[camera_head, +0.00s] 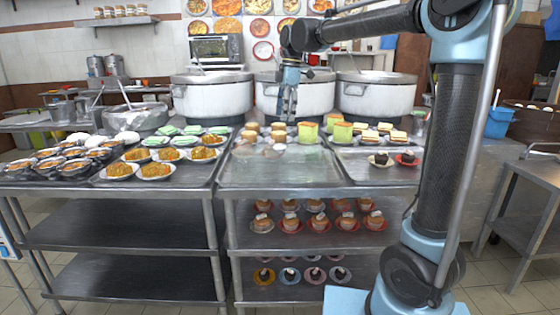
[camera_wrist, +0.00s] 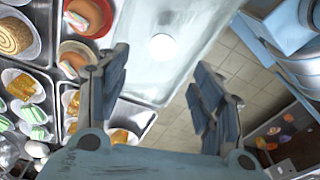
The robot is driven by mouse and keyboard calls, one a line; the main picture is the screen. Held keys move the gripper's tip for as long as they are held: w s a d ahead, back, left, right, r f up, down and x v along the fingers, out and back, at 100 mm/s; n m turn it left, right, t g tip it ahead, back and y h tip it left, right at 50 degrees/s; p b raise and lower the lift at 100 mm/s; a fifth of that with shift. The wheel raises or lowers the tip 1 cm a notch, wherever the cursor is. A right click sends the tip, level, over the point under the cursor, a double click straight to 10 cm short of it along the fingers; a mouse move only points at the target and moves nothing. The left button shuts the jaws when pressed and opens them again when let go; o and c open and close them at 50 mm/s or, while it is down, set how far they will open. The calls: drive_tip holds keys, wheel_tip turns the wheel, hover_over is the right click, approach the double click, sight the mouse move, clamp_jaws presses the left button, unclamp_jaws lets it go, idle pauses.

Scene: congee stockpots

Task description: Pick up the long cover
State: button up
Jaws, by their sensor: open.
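A long, pale, see-through panel, which looks like the long cover (camera_head: 262,172), lies on the front middle of the steel counter. In the wrist view the pale panel (camera_wrist: 195,30) runs up between and beyond my fingers, with a white round spot on it that may be a knob or a glare. My gripper (camera_head: 288,118) hangs fingers down in front of the middle stockpot, above the pastries. In the wrist view my gripper (camera_wrist: 160,68) is open, its two fingers spread wide with nothing between them. The panel's exact edges are hard to make out.
Three large stockpots (camera_head: 212,98) stand along the back. Plated orange food (camera_head: 155,170) and dark bowls (camera_head: 60,165) fill the counter's left. Sandwiches and cakes (camera_head: 368,136) stand right of the panel. Cupcakes (camera_head: 318,222) are on the shelf below. Floor (camera_wrist: 240,60) shows beside the counter edge.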

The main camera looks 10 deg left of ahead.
hover_over(280, 146)
drive_tip(key=d, duration=0.1)
drive_tip(key=f, duration=0.5)
drive_tip(key=shift+w+d+f, duration=0.1)
drive_tip(key=shift+w+f, duration=0.15)
drive_tip(key=shift+f, duration=0.15)
drive_tip(key=shift+s+a+f, duration=0.15)
drive_tip(key=shift+f, duration=0.75)
drive_tip(key=shift+s+a+f, duration=0.15)
drive_tip(key=shift+f, duration=0.75)
drive_tip(key=shift+s+a+f, duration=0.15)
drive_tip(key=shift+f, duration=0.75)
drive_tip(key=shift+c, duration=0.2)
clamp_jaws()
